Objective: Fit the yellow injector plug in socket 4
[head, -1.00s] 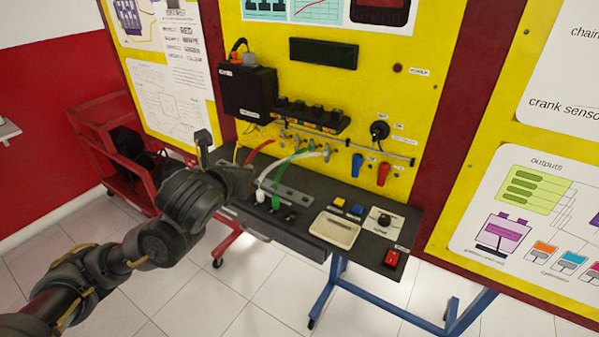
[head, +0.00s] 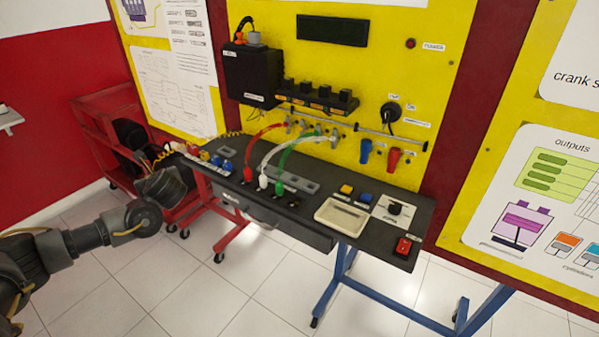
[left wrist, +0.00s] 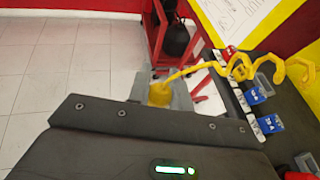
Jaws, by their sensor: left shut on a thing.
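In the left wrist view my left gripper (left wrist: 163,92) is shut on the yellow injector plug (left wrist: 158,95). Its coiled yellow cable (left wrist: 238,68) runs off to the right, and tiled floor shows beyond it. In the head view my left wrist (head: 163,187) is off the left end of the bench and the plug is hard to make out. Red (head: 248,174), white (head: 263,181) and green (head: 279,187) plugs stand on the bench with their cables rising to the injectors. The socket numbers are too small to read, so I cannot pick out socket 4. My right gripper is not in view.
The dark bench (head: 310,190) has a cream tray (head: 341,217), a knob panel (head: 397,208) and a red switch (head: 404,245). Blue connectors (head: 226,167) stand at its left end, and also show in the left wrist view (left wrist: 256,96). A red cart (head: 95,140) stands behind on the left.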

